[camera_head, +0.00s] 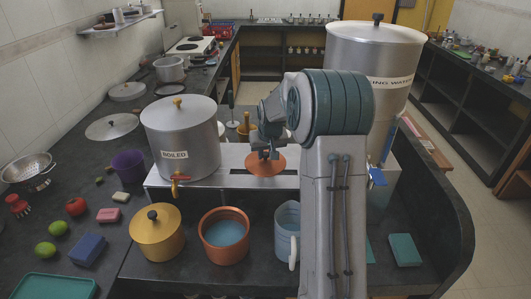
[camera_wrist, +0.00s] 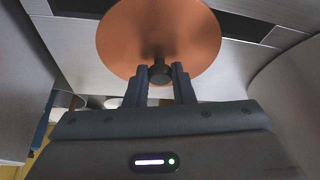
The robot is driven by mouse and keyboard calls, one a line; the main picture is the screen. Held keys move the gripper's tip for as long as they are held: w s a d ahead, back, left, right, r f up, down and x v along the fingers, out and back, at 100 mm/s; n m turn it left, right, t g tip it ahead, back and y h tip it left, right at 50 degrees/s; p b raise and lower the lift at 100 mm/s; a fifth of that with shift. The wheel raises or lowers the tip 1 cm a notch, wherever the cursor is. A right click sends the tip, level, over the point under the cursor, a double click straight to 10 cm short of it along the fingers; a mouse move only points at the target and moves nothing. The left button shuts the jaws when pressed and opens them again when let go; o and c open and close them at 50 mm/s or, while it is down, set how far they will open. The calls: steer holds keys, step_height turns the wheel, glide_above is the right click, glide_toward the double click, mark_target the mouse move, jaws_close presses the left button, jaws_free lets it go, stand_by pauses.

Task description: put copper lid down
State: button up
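I cannot tell whether the lid touches the stand. The copper pot (camera_head: 224,236) stands uncovered on the dark counter, with bluish contents, below and left of the lid.
Behind are the steel stand (camera_head: 225,168), the boiled-water canister (camera_head: 181,142) and a taller canister (camera_head: 372,60). My arm hides part of the right side.

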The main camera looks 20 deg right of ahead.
steer(key=o, duration=0.4)
steer(key=shift+r, duration=0.1)
steer(key=shift+s+r, duration=0.1)
steer(key=shift+r, duration=0.2)
steer(key=d+v, duration=0.1)
steer(key=v, duration=1)
steer(key=s+a+f, duration=0.1)
steer(key=s+a, duration=0.3)
steer(key=s, duration=0.6)
steer(key=s+a+f+n+g, duration=0.1)
steer(key=s+a, duration=0.4)
steer(key=s, duration=0.5)
steer(key=s+a+f, duration=0.1)
steer(key=s+a, duration=0.3)
steer(key=s, duration=0.6)
steer(key=shift+s+a+f+g+y, duration=0.15)
steer(key=shift+a+f+g+y, duration=0.15)
steer(key=shift+a+g, duration=0.1)
